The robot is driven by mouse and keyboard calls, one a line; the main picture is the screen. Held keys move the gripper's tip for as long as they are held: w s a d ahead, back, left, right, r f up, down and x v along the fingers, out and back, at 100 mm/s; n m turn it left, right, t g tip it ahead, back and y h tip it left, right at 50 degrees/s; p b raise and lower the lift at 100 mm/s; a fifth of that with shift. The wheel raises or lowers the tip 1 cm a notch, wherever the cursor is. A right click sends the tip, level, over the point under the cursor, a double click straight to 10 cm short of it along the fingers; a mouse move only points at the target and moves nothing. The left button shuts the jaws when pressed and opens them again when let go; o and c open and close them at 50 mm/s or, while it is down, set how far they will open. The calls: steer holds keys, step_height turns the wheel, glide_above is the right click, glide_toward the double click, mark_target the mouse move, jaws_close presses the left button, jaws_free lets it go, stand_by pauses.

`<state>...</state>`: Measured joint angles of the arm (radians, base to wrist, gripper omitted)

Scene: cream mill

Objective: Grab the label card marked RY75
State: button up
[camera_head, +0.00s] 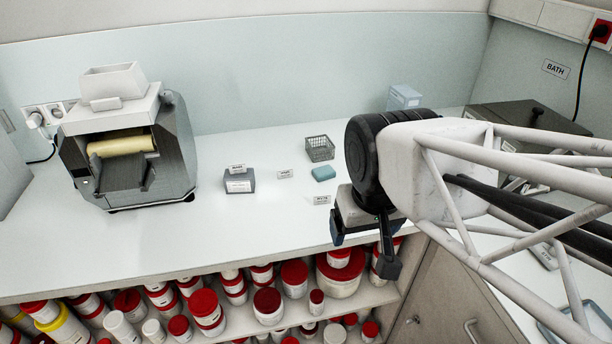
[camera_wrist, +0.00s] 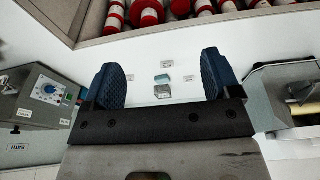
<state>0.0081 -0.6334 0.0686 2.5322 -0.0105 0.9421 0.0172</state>
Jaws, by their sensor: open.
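Several small white label cards stand on the white counter; their print is too small to read, so I cannot tell which is RY75. In the head view one card (camera_head: 285,174) stands left of a teal block, another (camera_head: 322,200) nearer the front edge, and a third (camera_head: 237,169) on a small grey box. The wrist view shows cards at the front (camera_wrist: 168,63), to the right (camera_wrist: 187,78) and to the left (camera_wrist: 130,77) of the block. My gripper (camera_head: 366,248) is open and empty above the counter's front edge; its fingers (camera_wrist: 162,80) frame the block in the wrist view.
The teal block (camera_head: 323,173) and a wire basket (camera_head: 320,148) sit mid-counter, near the grey box (camera_head: 240,184). A roller mill (camera_head: 130,145) stands left, a dark-lidded bath (camera_head: 530,125) right. Red-lidded jars (camera_head: 267,302) fill the shelf below. Counter around the cards is mostly clear.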

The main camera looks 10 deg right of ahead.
steer(key=w+m, duration=0.1)
steer(key=m, duration=0.1)
steer(key=m+t, duration=1)
steer(key=m, duration=2.3)
glide_toward(322, 196)
steer(key=shift+w+a+f+h, duration=0.25)
steer(key=shift+w+a+h, duration=0.2)
steer(key=shift+w, duration=0.25)
steer(key=shift+w+d+f+m+t, duration=0.2)
steer(key=shift+w+f+m+t, duration=0.15)
steer(key=shift+f+m+t, duration=0.45)
steer(key=shift+r+g, duration=0.1)
steer(key=shift+g, duration=0.3)
steer(key=shift+x, duration=1.3)
steer(key=shift+w, duration=0.1)
